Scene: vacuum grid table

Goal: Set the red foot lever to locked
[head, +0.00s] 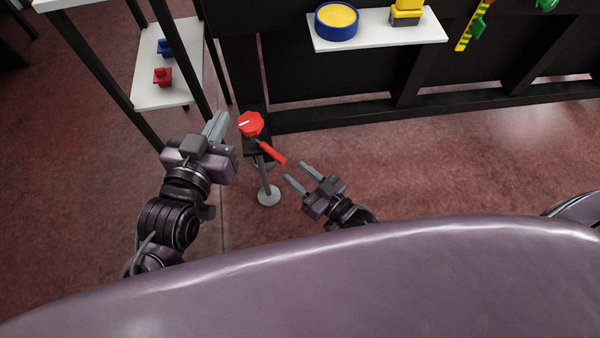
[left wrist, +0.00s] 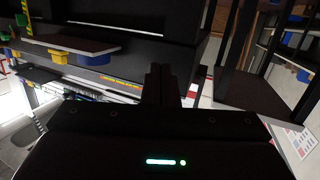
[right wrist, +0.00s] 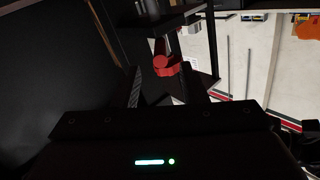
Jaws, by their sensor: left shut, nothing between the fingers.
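The red foot lever has an octagonal red hub (head: 250,123) with a white mark and a red handle (head: 271,152) that points down and to the right in the head view. It is mounted on a dark bracket above a post with a round grey foot (head: 269,196). My left gripper (head: 217,122) is shut and empty, just left of the hub. It also shows shut in the left wrist view (left wrist: 160,72). My right gripper (head: 294,171) is open, its fingertips close to the handle's free end. In the right wrist view the red lever (right wrist: 166,65) appears between the open fingers.
A white shelf (head: 148,92) with a red and a blue part stands behind on the left. A dark bench frame (head: 350,117) and a white shelf (head: 400,36) with a blue-yellow round part stand at the back. The floor to the right is clear.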

